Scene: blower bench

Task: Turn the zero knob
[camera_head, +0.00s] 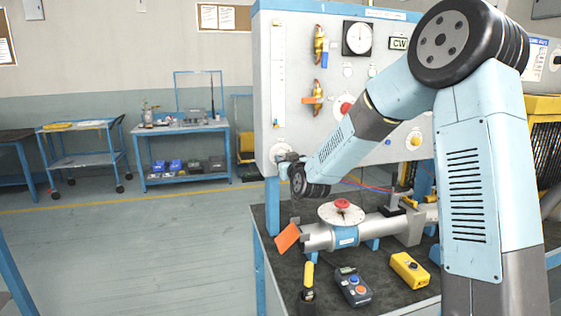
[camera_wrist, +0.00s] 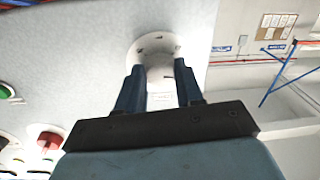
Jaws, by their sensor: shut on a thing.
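The zero knob is a small pale knob (camera_wrist: 160,75) on a round white plate (camera_wrist: 150,45) on the panel. In the wrist view my gripper (camera_wrist: 160,72) has its two dark blue fingers on either side of the knob, shut on it. In the head view my gripper (camera_head: 287,159) is at the lower left corner of the upright grey panel (camera_head: 300,60), at a round white plate (camera_head: 279,148). My wrist and the fingers hide most of the knob there.
Below stands a dark bench top (camera_head: 385,300) with a grey pipe (camera_head: 330,236), a red knob (camera_head: 342,204), an orange flap (camera_head: 287,238), a handheld device (camera_head: 352,286) and a yellow box (camera_head: 409,268). Yellow valves (camera_head: 319,45) and a gauge (camera_head: 357,38) are higher on the panel. The floor at left is open.

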